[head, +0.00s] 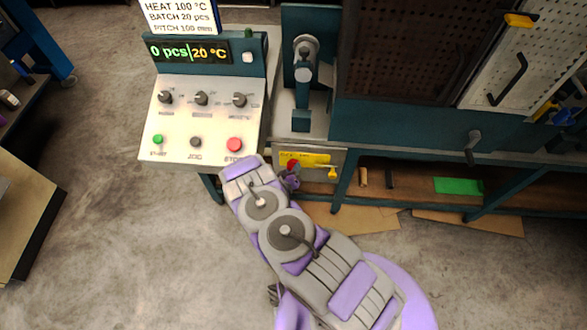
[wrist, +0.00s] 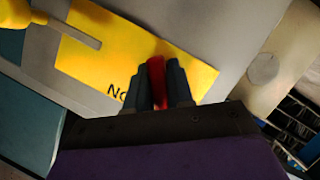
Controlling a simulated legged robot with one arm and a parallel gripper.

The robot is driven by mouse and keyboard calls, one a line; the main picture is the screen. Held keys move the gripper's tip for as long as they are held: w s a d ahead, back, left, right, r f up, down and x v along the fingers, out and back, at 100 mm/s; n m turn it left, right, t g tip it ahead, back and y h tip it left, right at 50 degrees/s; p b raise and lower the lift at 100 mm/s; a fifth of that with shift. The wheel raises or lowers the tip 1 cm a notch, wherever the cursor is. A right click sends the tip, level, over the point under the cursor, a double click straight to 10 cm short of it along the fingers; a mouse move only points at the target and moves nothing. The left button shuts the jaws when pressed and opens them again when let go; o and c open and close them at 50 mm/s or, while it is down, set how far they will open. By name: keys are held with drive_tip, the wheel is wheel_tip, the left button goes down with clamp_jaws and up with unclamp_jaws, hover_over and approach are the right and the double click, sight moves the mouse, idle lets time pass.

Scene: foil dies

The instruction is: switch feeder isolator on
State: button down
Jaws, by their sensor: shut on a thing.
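The feeder isolator has a red handle (head: 292,164) on a yellow plate (head: 316,159), set in a grey panel under the machine's front edge. In the wrist view the red handle (wrist: 156,78) stands between my two dark fingers, with the yellow plate (wrist: 110,58) behind it. Part of the plate's lettering is covered by my fingers. My gripper (wrist: 160,85) is shut on the red handle. In the head view my gripper (head: 291,178) is at the panel, partly hidden by my arm.
A yellow piece (head: 332,173) hangs at the plate's right end. The control console (head: 205,120) with knobs, green and red buttons stands left of the panel. A lower shelf (head: 400,180) with a green item (head: 459,186) lies to the right.

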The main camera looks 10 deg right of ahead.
drive_tip(key=m+y+p, duration=0.2)
drive_tip(key=m+p, duration=0.1)
drive_tip(key=p, duration=0.1)
drive_tip(key=shift+m, duration=0.3)
drive_tip(key=shift+a+m+t+y+p, duration=0.1)
drive_tip(key=shift+m+t+y+p, duration=0.2)
drive_tip(key=shift+m+y+p, duration=0.5)
drive_tip(key=shift+f, duration=0.1)
drive_tip(key=c, duration=1.1)
unclamp_jaws()
drive_tip(key=p+v, duration=0.3)
drive_tip(key=v, duration=1.4)
drive_tip(key=shift+s+a, duration=0.2)
